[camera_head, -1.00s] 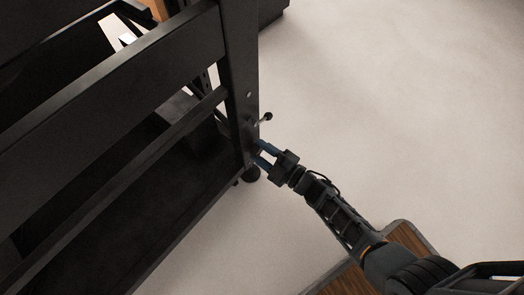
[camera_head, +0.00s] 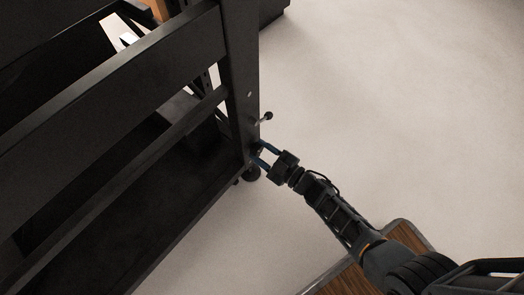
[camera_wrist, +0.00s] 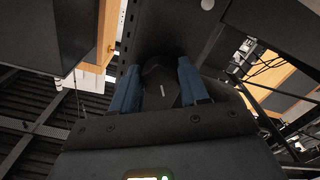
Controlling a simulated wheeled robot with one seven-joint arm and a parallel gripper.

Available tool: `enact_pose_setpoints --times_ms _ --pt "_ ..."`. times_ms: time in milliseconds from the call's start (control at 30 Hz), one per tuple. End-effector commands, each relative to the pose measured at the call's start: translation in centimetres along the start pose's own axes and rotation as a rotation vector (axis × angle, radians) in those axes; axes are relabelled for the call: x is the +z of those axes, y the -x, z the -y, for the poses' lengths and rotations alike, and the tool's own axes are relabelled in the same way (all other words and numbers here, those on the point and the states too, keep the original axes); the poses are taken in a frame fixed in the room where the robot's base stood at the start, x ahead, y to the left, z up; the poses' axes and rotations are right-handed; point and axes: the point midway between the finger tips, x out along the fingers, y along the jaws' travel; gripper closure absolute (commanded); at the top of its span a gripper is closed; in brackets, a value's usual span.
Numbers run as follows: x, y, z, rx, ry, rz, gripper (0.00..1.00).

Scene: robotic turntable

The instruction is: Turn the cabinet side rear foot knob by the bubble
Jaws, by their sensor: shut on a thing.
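The dark cabinet frame (camera_head: 240,90) fills the left of the head view, with a corner post reaching down to a round black foot (camera_head: 251,174). My gripper (camera_head: 263,153) is at the lower end of this post, just above the foot. In the wrist view, its two blue fingers (camera_wrist: 160,85) stand on either side of a dark knob (camera_wrist: 160,78) with a small pale mark on it, and are shut on it. The knob is hidden by the fingers in the head view. I cannot make out a bubble level in either view.
A small lever with a black ball end (camera_head: 267,116) sticks out from the post just above my gripper. The pale floor (camera_head: 390,110) to the right is clear. In the wrist view, a wooden-edged box (camera_wrist: 107,30) and cables (camera_wrist: 265,65) lie beyond the post.

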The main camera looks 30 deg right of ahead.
Motion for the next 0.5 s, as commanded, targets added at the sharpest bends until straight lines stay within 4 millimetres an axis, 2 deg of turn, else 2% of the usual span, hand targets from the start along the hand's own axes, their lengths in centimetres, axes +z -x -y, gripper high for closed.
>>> enact_pose_setpoints --times_ms 200,233,500 --pt "0.22 0.13 -0.02 0.002 0.0 0.006 0.86" --pt "0.22 0.13 -0.02 0.002 0.0 0.006 0.55" --pt "0.1 0.06 0.0 0.001 0.001 0.003 0.32"
